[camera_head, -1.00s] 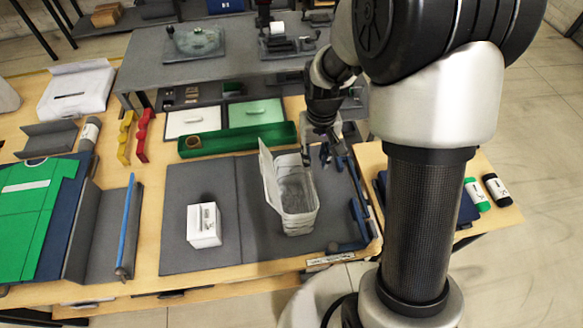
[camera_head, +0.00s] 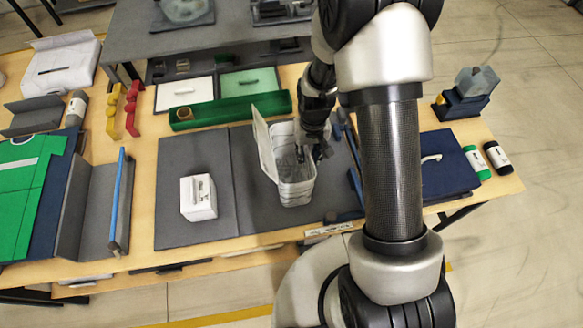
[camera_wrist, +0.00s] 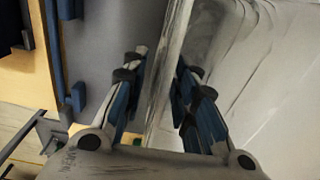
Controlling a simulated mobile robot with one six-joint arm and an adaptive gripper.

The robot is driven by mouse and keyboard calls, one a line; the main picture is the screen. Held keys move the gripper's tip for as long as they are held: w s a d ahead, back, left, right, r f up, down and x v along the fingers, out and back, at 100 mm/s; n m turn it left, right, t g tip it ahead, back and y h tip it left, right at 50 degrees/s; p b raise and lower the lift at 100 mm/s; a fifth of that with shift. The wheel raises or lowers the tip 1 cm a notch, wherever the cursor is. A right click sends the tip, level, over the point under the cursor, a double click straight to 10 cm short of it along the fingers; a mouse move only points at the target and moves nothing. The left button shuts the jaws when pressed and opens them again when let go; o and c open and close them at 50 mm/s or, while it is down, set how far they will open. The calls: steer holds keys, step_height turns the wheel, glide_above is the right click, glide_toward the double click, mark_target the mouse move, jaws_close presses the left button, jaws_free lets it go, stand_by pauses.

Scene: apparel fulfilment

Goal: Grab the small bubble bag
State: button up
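A white open-topped, bag-like container (camera_head: 294,192) with a raised flap (camera_head: 264,143) stands on the dark grey mat; it looks like the small bubble bag, though I cannot be sure. My gripper (camera_head: 311,153) is at its far right rim, pointing down. In the wrist view my gripper (camera_wrist: 160,85) has two blue-padded fingers apart. A translucent upright wall (camera_wrist: 172,70) runs between them, and pale, creased material (camera_wrist: 265,75) lies to the right. I see a gap beside the wall, so the fingers do not look closed on it. The container's inside is partly hidden.
A small white box (camera_head: 198,198) sits left on the mat (camera_head: 225,222). A green tray (camera_head: 230,110) lies behind. Blue fixtures (camera_head: 355,185) stand close to the gripper's right. A dark blue folded item (camera_head: 445,165) and two rolls lie further right.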

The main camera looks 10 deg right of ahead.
step_height(320, 180, down, 3)
steer(key=shift+r, duration=0.1)
steer(key=shift+c, duration=0.2)
jaws_close()
